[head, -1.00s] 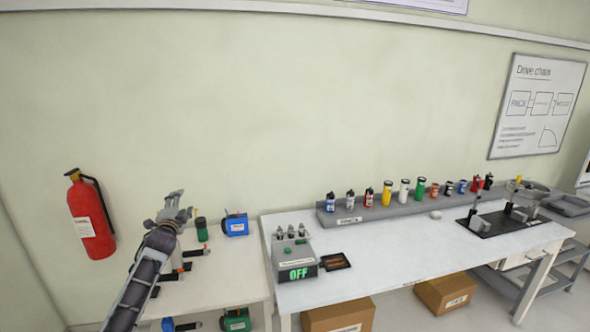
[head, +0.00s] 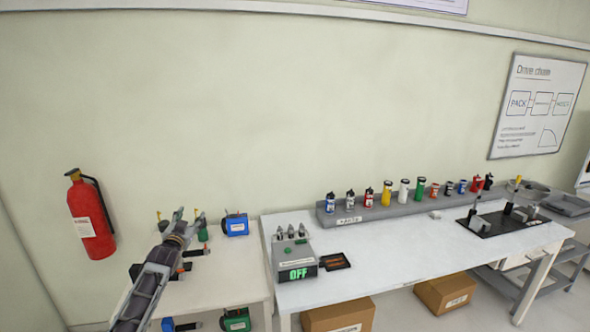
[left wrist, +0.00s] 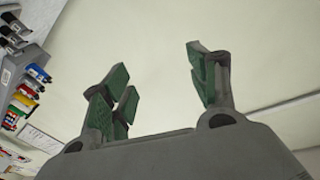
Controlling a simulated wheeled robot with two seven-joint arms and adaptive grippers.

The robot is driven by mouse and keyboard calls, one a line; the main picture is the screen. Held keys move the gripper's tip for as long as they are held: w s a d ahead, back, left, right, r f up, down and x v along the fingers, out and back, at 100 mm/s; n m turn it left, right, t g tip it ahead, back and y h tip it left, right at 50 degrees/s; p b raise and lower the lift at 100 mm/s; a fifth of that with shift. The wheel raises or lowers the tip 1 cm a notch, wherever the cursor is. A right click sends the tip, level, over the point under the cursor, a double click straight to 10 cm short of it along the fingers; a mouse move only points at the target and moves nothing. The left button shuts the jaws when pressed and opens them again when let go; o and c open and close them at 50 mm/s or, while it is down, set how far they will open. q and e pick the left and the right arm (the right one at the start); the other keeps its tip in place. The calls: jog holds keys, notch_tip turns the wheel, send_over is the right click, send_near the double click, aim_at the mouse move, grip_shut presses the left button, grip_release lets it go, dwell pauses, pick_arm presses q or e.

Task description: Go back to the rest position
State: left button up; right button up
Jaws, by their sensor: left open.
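My left gripper (head: 182,218) is over the left bench in the head view, with its fingers pointing up and away. In the left wrist view its green-padded fingers (left wrist: 163,88) stand apart with nothing between them, and the pale wall fills the gap. Part of the bench behind my left arm is hidden. My right gripper does not show.
The left bench (head: 245,280) holds a blue box (head: 236,224) beside my gripper. A control box (head: 296,255) reading OFF stands on the longer table (head: 400,248), with a rack of bottles (head: 350,216) behind. A fire extinguisher (head: 90,215) hangs at left.

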pick_arm(q)
jog(key=s+f+g, duration=0.1)
jog(key=s+f, duration=0.2)
jog(key=f, duration=0.6)
jog(key=s+d+f+g, duration=0.1)
jog(key=s+f+g, duration=0.1)
jog(key=f, duration=0.8)
jog(key=s+d+f+g, duration=0.1)
jog(key=s+f, duration=0.3)
jog(key=f, duration=0.6)
jog(key=shift+g, duration=0.4)
jog(key=s+d+f+g, duration=0.2)
jog(key=s+f+g, duration=0.1)
jog(key=s+f, duration=1.15)
jog(key=s+d+f+g, duration=0.3)
jog(key=s+f, duration=1)
jog(key=f, duration=0.3)
jog(key=s+d+f+g, duration=0.1)
jog(key=s+f, duration=0.3)
jog(key=s, duration=0.9)
jog(key=s+d+f+g, duration=0.2)
jog(key=s+f, duration=0.3)
jog(key=s, duration=0.9)
jog(key=s+d+f+g+h, duration=0.1)
jog(key=s+f, duration=0.4)
jog(key=s, duration=0.8)
jog(key=shift+s+d+n+g, duration=0.2)
jog(key=shift+d+n+g, duration=0.2)
jog(key=shift+d+g, duration=0.6)
jog(key=shift+a, duration=0.25)
